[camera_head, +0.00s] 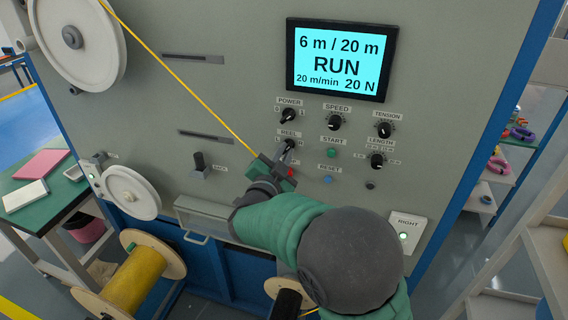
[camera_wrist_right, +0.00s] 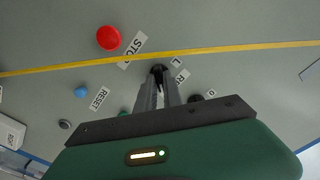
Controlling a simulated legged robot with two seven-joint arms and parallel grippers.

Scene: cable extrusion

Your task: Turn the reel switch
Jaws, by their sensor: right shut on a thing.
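The reel switch (camera_head: 290,144) is a small dark knob under the REEL label on the grey machine panel. My right gripper (camera_head: 287,152) is at it, with its two fingers shut on the knob. In the right wrist view the fingertips close around the black reel switch (camera_wrist_right: 157,69), between the L and R labels. The fingers hide most of the knob, so I cannot tell which way it points. My left gripper is not in view.
The display (camera_head: 338,61) reads RUN, 6 m / 20 m. A red stop button (camera_wrist_right: 108,38) lies close to my gripper. A yellow cable (camera_head: 180,77) runs down to the gripper. Power (camera_head: 288,116) and speed (camera_head: 334,122) knobs and the green start button (camera_head: 332,153) are nearby.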

